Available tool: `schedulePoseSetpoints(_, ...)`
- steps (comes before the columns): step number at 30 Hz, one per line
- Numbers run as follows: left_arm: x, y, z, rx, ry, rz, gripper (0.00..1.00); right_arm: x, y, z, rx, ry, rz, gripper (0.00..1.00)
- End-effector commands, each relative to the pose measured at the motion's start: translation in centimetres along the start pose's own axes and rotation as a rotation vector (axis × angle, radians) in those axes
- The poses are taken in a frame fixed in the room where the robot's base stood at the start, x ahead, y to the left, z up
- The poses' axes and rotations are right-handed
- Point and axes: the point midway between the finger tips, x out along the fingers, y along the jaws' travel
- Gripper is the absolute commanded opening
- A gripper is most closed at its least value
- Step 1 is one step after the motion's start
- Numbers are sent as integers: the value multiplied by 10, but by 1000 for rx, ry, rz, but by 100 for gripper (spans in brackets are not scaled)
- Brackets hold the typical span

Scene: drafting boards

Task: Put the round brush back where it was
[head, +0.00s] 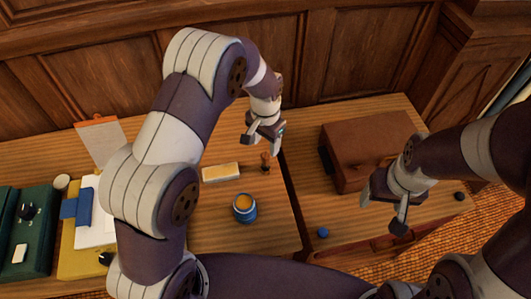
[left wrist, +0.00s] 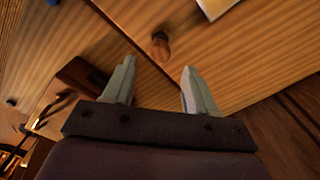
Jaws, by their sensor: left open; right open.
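A small brown wooden piece, which looks like the round brush (head: 265,163), stands on the wooden desk top near its right edge. It also shows in the left wrist view (left wrist: 160,45), just beyond the fingertips and between their lines. My left gripper (head: 262,145) is open and empty, above and just behind the brush, not touching it. In the left wrist view the two fingers (left wrist: 158,68) are spread wide. My right gripper (head: 383,212) is open and empty over the right desk, in front of the brown case.
A blue jar with yellow contents (head: 244,212) and a pale block (head: 221,172) are near the brush. A brown case (head: 360,160) lies on the right desk, across a dark gap. A blue knob (head: 322,232) is at its front. Dark green boxes (head: 35,235) are far left.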

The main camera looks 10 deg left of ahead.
Motion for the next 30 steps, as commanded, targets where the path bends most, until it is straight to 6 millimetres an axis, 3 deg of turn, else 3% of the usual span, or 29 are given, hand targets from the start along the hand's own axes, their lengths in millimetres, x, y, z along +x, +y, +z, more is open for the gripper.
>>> schedulePoseSetpoints(5, -25, -4, 15, -46, 12, -3, 57, 1, 0, 0, 0, 0, 0, 68)
schedulePoseSetpoints(8, -57, -9, 56, -164, 41, -11, 57, 1, 0, 0, 0, 0, 0, 68)
schedulePoseSetpoints(12, -89, -5, 130, -349, 88, -23, 57, 1, 0, 0, 0, 0, 0, 68)
schedulePoseSetpoints(15, -98, 3, 170, -443, 108, -27, 57, 1, 0, 0, 0, 0, 0, 68)
schedulePoseSetpoints(17, -99, 7, 185, -478, 116, -28, 57, 2, 0, 0, 0, 0, 0, 68)
schedulePoseSetpoints(20, -99, 10, 195, -500, 119, -28, 57, 1, 0, 0, 0, 0, 0, 68)
schedulePoseSetpoints(30, -99, 11, 195, -499, 116, -28, 57, 1, 0, 0, 0, 0, 0, 68)
